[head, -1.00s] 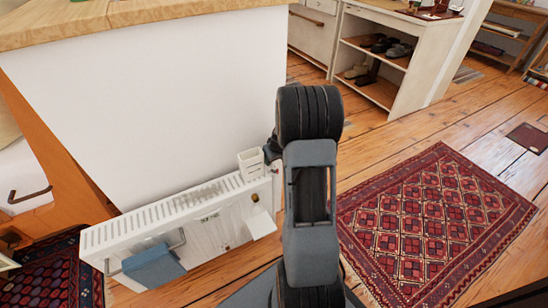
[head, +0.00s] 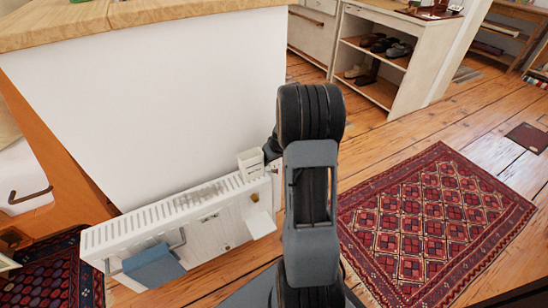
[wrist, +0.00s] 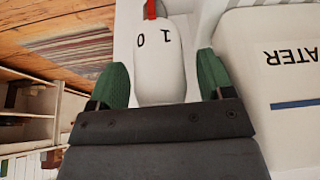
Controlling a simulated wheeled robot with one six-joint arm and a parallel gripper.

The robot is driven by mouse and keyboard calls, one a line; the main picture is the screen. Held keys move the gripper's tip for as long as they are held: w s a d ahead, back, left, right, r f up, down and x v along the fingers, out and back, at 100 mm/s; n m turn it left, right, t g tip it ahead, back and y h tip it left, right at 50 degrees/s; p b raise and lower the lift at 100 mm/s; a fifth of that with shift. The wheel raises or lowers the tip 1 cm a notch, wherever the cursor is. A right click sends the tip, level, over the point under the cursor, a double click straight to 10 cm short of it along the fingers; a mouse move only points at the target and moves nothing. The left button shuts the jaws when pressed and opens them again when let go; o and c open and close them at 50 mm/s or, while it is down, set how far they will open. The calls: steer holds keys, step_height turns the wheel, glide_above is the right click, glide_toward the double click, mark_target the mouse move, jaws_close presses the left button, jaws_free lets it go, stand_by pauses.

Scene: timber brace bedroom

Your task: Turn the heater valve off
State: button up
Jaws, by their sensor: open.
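The white heater (head: 180,211) stands against the white wall in the head view. The white valve knob (wrist: 160,50) fills the top middle of the wrist view, with "1" and "0" printed upside down on it. A red mark (wrist: 150,9) shows at its far end. My gripper (wrist: 163,82) is open, with one green fingertip on each side of the knob. I cannot tell whether either fingertip touches it. In the head view my arm hides the knob and most of my gripper.
A white panel (wrist: 280,75) with the cut-off letters "ATER" and a blue line is close on the right in the wrist view. A blue cloth (head: 153,267) hangs on the heater's front. A red patterned rug (head: 436,225) lies on the floor to the right.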

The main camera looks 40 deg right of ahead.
steer(key=p+v, duration=0.3)
steer(key=v, duration=1)
steer(key=shift+p, duration=0.35)
